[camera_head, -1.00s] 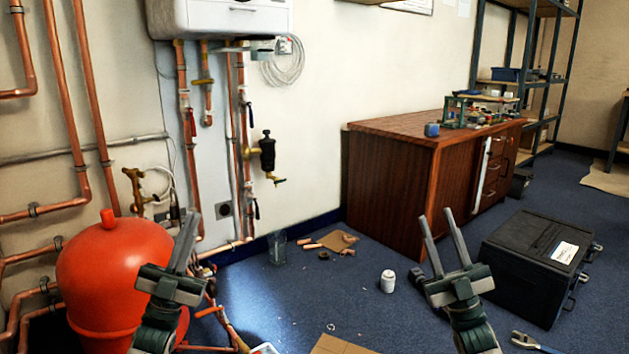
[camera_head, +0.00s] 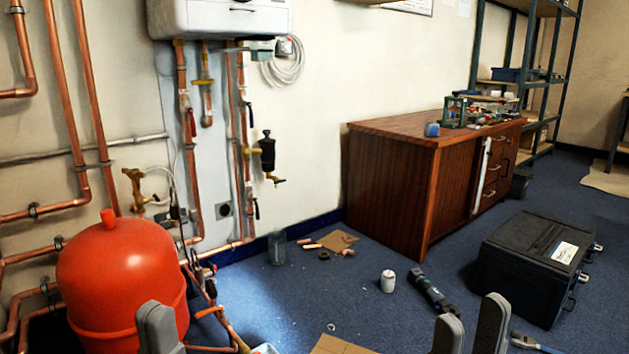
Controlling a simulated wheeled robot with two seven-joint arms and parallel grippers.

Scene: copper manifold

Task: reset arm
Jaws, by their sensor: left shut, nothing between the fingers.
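My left gripper (camera_head: 156,325) shows only as grey fingertips at the bottom edge, in front of the red tank (camera_head: 118,275). Its fingers are together with nothing between them. My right gripper (camera_head: 471,318) shows at the bottom edge right of centre. Its two grey fingers stand apart with only blue floor between them, so it is open and empty. Both gripper bodies and arms are out of view below.
Copper pipes (camera_head: 68,120) and a white boiler (camera_head: 235,18) are on the left wall. A black tool case (camera_head: 535,262), a black torch-like tool (camera_head: 432,292) and a white can (camera_head: 388,281) are on the blue floor. A wooden cabinet (camera_head: 390,185) stands behind.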

